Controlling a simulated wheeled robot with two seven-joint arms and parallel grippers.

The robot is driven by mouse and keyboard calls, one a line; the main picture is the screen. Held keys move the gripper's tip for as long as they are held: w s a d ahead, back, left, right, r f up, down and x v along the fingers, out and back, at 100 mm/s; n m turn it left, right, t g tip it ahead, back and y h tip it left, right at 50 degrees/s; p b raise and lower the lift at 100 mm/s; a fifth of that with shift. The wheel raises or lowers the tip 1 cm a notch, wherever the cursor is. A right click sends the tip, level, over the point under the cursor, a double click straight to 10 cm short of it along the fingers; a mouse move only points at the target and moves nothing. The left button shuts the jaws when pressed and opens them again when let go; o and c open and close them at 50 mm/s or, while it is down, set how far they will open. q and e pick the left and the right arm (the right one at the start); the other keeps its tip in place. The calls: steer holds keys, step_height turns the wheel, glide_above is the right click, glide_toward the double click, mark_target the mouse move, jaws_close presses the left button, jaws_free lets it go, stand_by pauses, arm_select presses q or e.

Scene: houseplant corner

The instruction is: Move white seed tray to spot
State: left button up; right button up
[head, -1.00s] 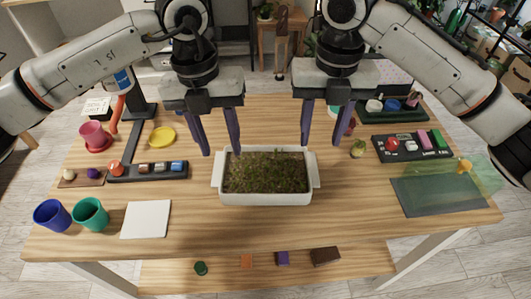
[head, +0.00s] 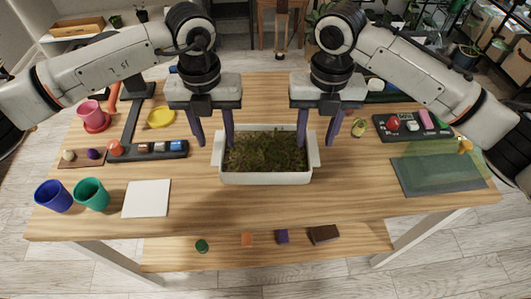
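The white seed tray (head: 265,178), a long white trough filled with dark green growth, stands upright near the middle of the wooden table. My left gripper (head: 215,143) is open, its two fingers on either side of the tray's left end handle. My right gripper (head: 315,143) is open, its fingers on either side of the right end handle. I cannot tell whether any finger touches the tray. A white square (head: 146,199) lies flat at the front left, and a dark mat (head: 440,175) with a translucent green patch over it lies at the right; which is the spot is not clear.
Blue (head: 53,196) and green (head: 91,194) cups stand at the front left. A dark rack of small items (head: 148,149) and a yellow dish (head: 161,118) lie left of the tray. A dark tray of items (head: 412,127) stands at the right. The table in front of the seed tray is clear.

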arm_select(q)
steer(key=shift+f, duration=1.3)
arm_select(e)
steer(key=shift+f, duration=1.35)
arm_select(q)
steer(key=shift+c, duration=0.2)
arm_select(e)
steer(key=shift+c, duration=0.2)
arm_select(q)
jaws_close()
arm_select(e)
jaws_close()
steer(key=shift+r, duration=0.1)
